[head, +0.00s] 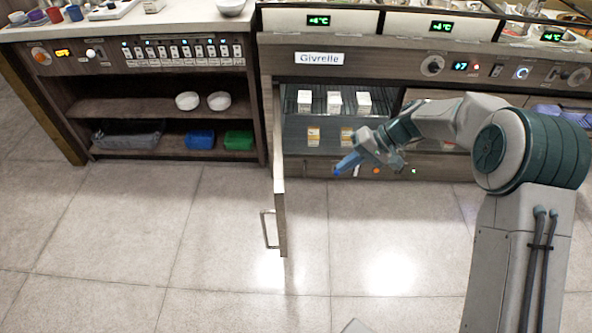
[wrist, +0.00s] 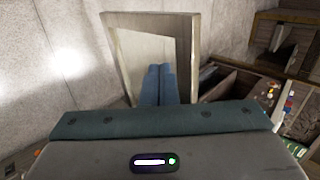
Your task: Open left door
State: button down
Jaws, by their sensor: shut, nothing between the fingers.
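The left door (head: 280,180) of the cabinet labelled "Givrelle" stands swung well out over the floor, seen nearly edge-on in the head view. Its bar handle (head: 268,228) is on the side facing left, near its free end. My gripper (head: 341,169) is to the right of the door, on its inner side, with its blue fingers together and empty. In the head view a gap shows between fingertips and door. In the wrist view the fingers (wrist: 158,72) point at the framed inner face of the door (wrist: 185,28). Contact cannot be made out there.
The opened compartment holds white cartons (head: 334,101) and orange-labelled cartons (head: 313,135). My arm hides part of the cabinet to the right. An open shelf unit (head: 130,107) with white bowls (head: 188,101) stands at left. The tiled floor (head: 150,240) in front is clear.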

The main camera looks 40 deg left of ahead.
jog(key=s+a+f+b, duration=0.2)
jog(key=s+a+f, duration=0.5)
jog(key=s+a, duration=0.2)
jog(key=shift+a, duration=0.6)
jog(key=shift+f, duration=0.15)
